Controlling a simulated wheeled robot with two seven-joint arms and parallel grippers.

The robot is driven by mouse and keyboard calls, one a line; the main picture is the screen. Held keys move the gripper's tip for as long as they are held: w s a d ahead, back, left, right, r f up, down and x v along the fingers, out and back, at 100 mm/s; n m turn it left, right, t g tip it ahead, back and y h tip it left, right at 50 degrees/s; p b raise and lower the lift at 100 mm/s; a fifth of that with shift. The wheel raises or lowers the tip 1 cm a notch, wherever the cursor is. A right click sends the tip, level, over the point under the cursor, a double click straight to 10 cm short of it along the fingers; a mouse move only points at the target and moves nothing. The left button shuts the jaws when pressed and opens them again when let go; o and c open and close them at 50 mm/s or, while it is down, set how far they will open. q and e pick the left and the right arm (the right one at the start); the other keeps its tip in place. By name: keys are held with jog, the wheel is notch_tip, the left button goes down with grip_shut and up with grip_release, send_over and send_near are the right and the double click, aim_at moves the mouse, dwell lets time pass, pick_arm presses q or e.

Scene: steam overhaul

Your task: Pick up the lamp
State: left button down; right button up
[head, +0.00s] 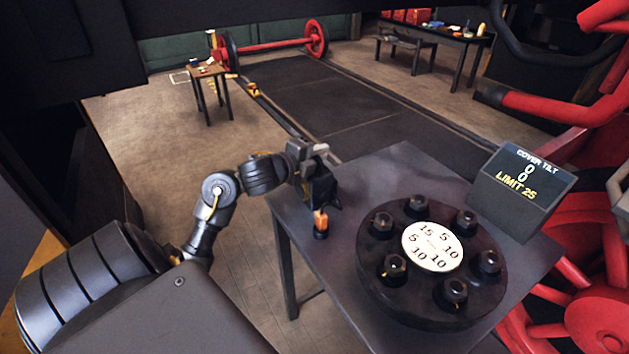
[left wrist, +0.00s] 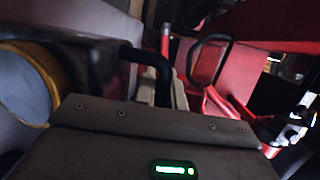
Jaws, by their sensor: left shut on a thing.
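The lamp (head: 320,222) is a small upright thing with an orange body and a dark foot, near the left edge of the grey table (head: 375,175). My left gripper (head: 320,206) comes down over it from above and is shut on its upper part, which the fingers hide. I cannot tell whether the foot touches the table top. In the left wrist view the grey gripper housing with a green light fills the bottom, and the lamp is not to be made out. My right gripper is not in view.
A dark round cover (head: 372,280) with several bolts and a white number plate (head: 432,246) takes up the table's right part. A display box (head: 520,190) reads "COVER TILT 0 0, LIMIT 25". Red machinery (head: 590,260) stands close on the right. Open floor (head: 150,150) lies to the left.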

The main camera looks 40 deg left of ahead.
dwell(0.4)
